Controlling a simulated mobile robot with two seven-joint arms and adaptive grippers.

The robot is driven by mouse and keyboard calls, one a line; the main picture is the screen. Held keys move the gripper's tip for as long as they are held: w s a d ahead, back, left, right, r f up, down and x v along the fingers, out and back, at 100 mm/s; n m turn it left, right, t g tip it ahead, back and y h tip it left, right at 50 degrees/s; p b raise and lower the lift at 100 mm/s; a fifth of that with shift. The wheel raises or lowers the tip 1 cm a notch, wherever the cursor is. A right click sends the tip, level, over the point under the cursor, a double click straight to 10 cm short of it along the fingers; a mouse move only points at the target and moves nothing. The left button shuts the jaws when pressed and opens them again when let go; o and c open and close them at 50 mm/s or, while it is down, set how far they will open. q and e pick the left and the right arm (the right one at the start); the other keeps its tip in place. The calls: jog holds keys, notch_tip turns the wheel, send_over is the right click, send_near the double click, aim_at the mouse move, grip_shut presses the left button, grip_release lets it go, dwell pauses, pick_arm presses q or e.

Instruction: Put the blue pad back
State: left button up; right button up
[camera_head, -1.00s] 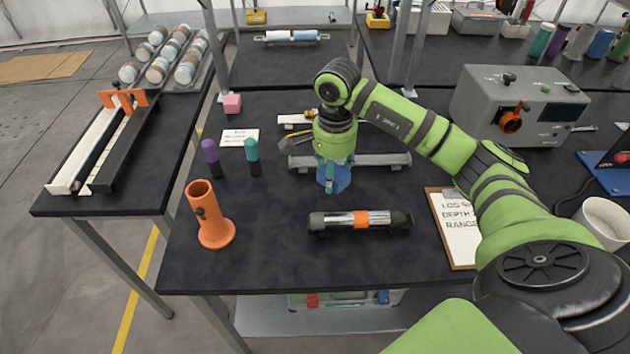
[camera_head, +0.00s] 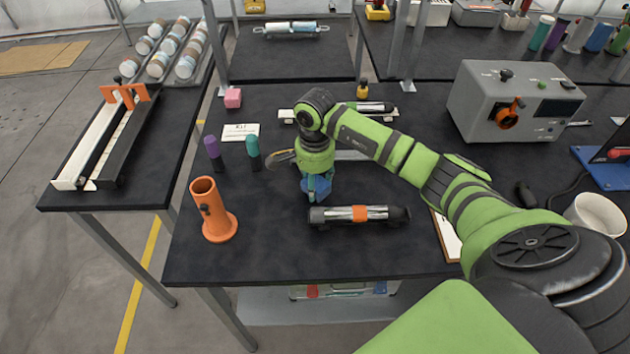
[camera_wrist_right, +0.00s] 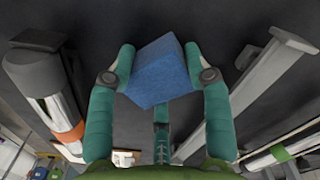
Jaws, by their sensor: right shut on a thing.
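The blue pad (camera_head: 317,187) is a blue block at the fingertips of my right gripper (camera_head: 314,182). In the right wrist view the pad (camera_wrist_right: 160,72) sits tilted between the teal fingers of the gripper (camera_wrist_right: 160,75), which are shut on it. It is over the dark table, just behind the left end of a black-and-silver cylinder with an orange band (camera_head: 360,215). I cannot tell whether the pad touches the table. My left gripper is not in view.
An orange tube stand (camera_head: 212,212) stands at the front left of the table. A purple marker (camera_head: 213,150), a teal marker (camera_head: 253,152) and a pink block (camera_head: 233,98) stand behind it. A grey box (camera_head: 510,105) is at the right.

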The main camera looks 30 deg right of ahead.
jog(key=o, duration=1)
jog(key=shift+f, duration=0.1)
jog(key=shift+r+p, duration=0.25)
jog(key=shift+p, duration=0.05)
jog(key=shift+r, duration=0.25)
notch_tip(320, 180, up, 11)
jog(key=b, duration=0.4)
jog(key=shift+r, duration=0.2)
